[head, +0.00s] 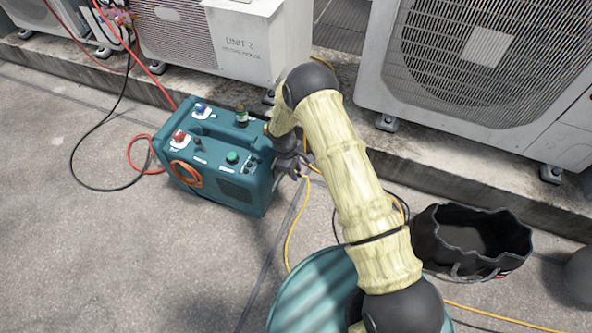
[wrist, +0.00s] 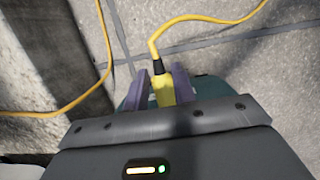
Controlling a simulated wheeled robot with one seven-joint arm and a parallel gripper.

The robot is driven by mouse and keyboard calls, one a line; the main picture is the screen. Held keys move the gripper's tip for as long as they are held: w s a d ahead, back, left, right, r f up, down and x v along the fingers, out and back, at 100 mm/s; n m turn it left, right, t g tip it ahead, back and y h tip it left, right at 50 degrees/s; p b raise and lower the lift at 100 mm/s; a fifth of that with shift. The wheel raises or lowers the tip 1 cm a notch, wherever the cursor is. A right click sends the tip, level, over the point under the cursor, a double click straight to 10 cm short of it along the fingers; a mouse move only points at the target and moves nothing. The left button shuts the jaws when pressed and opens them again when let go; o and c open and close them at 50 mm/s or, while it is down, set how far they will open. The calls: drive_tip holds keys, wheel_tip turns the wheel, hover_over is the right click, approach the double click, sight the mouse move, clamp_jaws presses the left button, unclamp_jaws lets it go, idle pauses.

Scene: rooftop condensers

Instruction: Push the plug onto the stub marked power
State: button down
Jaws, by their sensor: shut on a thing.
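The teal machine (head: 222,190) stands on the ground left of my arm in the head view, with red, blue and green knobs or caps on top. My gripper (head: 296,168) is close beside its right side; I cannot tell whether they touch. In the wrist view my gripper (wrist: 163,92) is shut on the yellow plug (wrist: 163,88), which has a black collar and a yellow cord. Teal shows behind both jaws, but I cannot tell how the plug sits against it. The stub marked power is not visible; the arm and gripper body may hide it.
The yellow cord (head: 289,245) trails over the ground beside my arm. A black open bag (head: 440,247) stands at the right. Condenser units (head: 470,62) line the back on a concrete ledge. Red and black hoses (head: 85,186) lie left of the machine; the concrete farther left is clear.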

drive_tip(key=shift+w+a, duration=0.15)
drive_tip(key=shift+a, duration=0.2)
idle(0.5)
drive_tip(key=c, duration=1.1)
unclamp_jaws()
drive_tip(key=shift+d, duration=0.1)
drive_tip(key=shift+s+d+p, duration=0.45)
drive_tip(key=shift+d+p, duration=0.15)
drive_tip(key=shift+d, duration=0.55)
drive_tip(key=shift+s+d+p, duration=0.4)
drive_tip(key=shift+d+p, duration=0.15)
drive_tip(key=shift+d, duration=0.6)
drive_tip(key=shift+s+d+p, duration=0.45)
drive_tip(key=shift+d+p, duration=0.15)
drive_tip(key=shift+d, duration=0.55)
